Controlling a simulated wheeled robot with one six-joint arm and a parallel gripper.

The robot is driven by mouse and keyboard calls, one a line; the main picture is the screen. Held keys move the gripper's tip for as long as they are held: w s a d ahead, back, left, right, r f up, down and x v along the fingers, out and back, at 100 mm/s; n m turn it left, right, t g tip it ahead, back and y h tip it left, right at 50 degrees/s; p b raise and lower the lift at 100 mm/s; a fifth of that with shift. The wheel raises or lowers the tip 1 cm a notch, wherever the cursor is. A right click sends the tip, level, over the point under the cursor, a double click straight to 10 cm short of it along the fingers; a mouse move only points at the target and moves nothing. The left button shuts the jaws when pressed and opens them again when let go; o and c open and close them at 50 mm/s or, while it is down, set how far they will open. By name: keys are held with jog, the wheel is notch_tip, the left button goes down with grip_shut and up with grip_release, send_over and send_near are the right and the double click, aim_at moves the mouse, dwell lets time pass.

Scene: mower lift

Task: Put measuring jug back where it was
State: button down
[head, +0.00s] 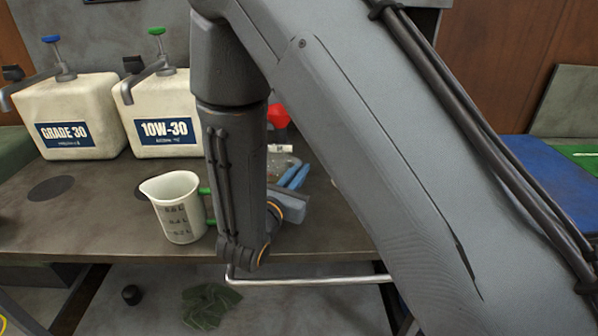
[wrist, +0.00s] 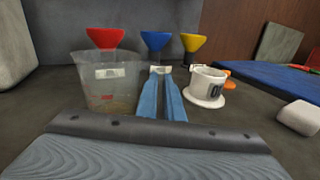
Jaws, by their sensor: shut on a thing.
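The measuring jug (head: 180,208) is whitish, with dark level marks and a spout at its left. It is upright near the front edge of the bench in the head view. My gripper (head: 208,206), with green fingertips, is at the jug's right side and shut on it. My arm hides part of the grip. Whether the jug's base touches the bench I cannot tell. The wrist view does not clearly show the held jug or the fingertips.
Canisters marked GRADE 30 (head: 67,115) and 10W-30 (head: 160,115) stand behind on the bench (head: 100,215). A dark disc (head: 50,188) lies left. The wrist view shows a clear container (wrist: 108,85), blue-handled tool (wrist: 149,98), white mug (wrist: 207,82) and funnels (wrist: 155,42).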

jog(key=shift+f, duration=0.15)
jog(key=c, duration=1.9)
grip_release()
jog(key=shift+r, duration=0.25)
jog(key=b+v, duration=0.2)
jog(key=v, duration=1)
